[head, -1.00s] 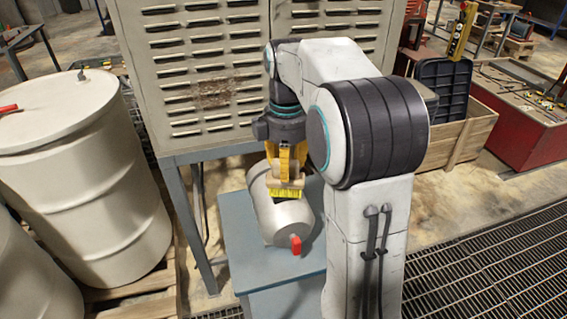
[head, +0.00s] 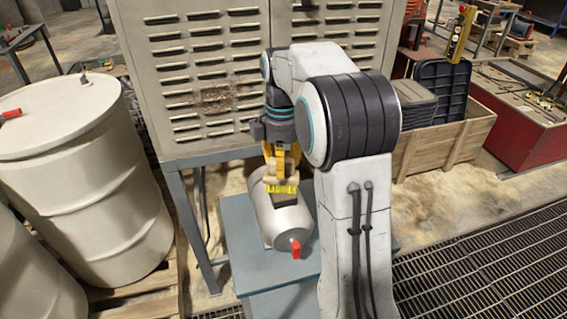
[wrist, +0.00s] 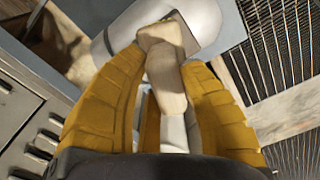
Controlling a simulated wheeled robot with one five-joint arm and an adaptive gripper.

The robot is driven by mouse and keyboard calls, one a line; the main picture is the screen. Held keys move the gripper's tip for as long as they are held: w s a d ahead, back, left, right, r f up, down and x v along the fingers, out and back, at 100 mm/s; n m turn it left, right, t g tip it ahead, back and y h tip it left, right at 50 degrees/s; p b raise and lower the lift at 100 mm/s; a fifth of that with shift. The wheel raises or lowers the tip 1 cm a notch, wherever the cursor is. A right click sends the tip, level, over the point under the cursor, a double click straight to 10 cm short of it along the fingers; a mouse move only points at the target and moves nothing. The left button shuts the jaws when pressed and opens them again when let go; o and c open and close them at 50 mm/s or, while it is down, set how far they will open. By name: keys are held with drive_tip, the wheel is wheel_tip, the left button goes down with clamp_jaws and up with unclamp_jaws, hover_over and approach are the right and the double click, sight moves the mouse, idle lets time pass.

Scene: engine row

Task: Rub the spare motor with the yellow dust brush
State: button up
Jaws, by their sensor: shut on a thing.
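The spare motor is a grey cylinder (head: 290,222) with a red part (head: 296,249) at its near end. It lies on a blue stand (head: 240,255). My gripper (head: 281,160), with yellow fingers, is shut on the brush. In the wrist view, the brush's pale body (wrist: 165,75) sits between the fingers (wrist: 160,110), with the motor (wrist: 200,18) beyond it.
A louvred cabinet (head: 225,70) stands close behind the stand. A pale drum (head: 80,170) is at the left. A wooden crate (head: 440,150) with black bins is at the right. Floor grating (head: 480,260) lies at the lower right.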

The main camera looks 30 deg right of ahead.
drive_tip(key=shift+w+d+p, duration=0.2)
drive_tip(key=shift+w+p, duration=1)
drive_tip(key=shift+w+d+f+p, duration=0.15)
drive_tip(key=shift+w+p, duration=0.25)
drive_tip(key=shift+w, duration=0.2)
drive_tip(key=shift+w+r+p, duration=0.15)
drive_tip(key=shift+r+p, duration=0.7)
drive_tip(key=shift+c, duration=0.3)
drive_tip(key=shift+r+p, duration=1.9)
drive_tip(key=shift+r, duration=0.25)
drive_tip(key=shift+r, duration=0.15)
drive_tip(key=shift+r+p, duration=1.05)
drive_tip(key=shift+r, duration=0.35)
